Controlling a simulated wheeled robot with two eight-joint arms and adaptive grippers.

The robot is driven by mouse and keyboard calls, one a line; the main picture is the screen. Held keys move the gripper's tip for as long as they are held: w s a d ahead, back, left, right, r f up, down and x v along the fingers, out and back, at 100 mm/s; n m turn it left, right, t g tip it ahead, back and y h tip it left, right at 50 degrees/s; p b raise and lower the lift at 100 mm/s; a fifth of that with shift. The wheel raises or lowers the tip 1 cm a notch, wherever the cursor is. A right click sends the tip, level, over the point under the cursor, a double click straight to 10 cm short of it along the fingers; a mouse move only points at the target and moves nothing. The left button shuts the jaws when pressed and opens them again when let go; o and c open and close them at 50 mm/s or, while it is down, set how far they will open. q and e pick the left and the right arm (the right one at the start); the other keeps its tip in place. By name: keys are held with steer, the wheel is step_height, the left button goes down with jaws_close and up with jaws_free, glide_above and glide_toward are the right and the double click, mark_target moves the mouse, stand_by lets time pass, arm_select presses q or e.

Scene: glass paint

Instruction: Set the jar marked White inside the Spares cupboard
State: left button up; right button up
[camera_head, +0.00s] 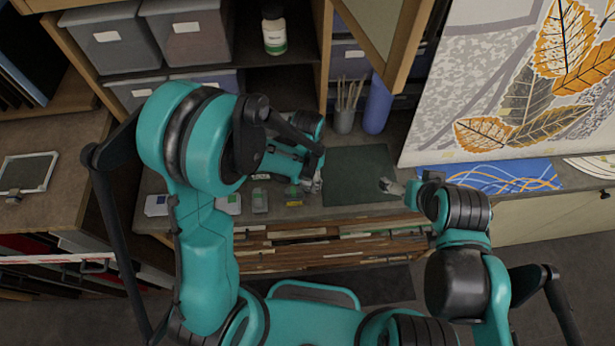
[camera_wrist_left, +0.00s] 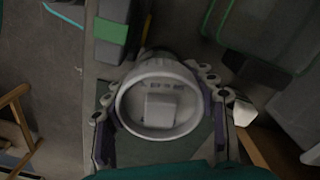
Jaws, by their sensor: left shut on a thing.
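My left gripper (camera_head: 314,185) is low over the bench, left of the dark green mat. In the left wrist view its fingers (camera_wrist_left: 160,115) stand on both sides of a pale round jar (camera_wrist_left: 128,110) and are shut on it. The jar shows its round end to the camera; no marking can be read, and I cannot make it out in the head view. A wooden-framed door (camera_head: 408,45) stands open at the upper middle; no Spares sign is legible. My right gripper (camera_head: 391,187) is at the mat's right edge with nothing visible in it; its jaw opening is unclear.
A jar with a green label (camera_head: 274,34) stands on a shelf among grey bins (camera_head: 110,38). A brush pot (camera_head: 344,120) and a blue cylinder (camera_head: 377,105) stand behind the green mat (camera_head: 358,172), which is clear. Several small items line the bench's front left.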

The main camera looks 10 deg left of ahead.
arm_select(q)
steer(key=o, duration=1.5)
steer(key=shift+f, duration=0.15)
steer(key=shift+c, duration=0.2)
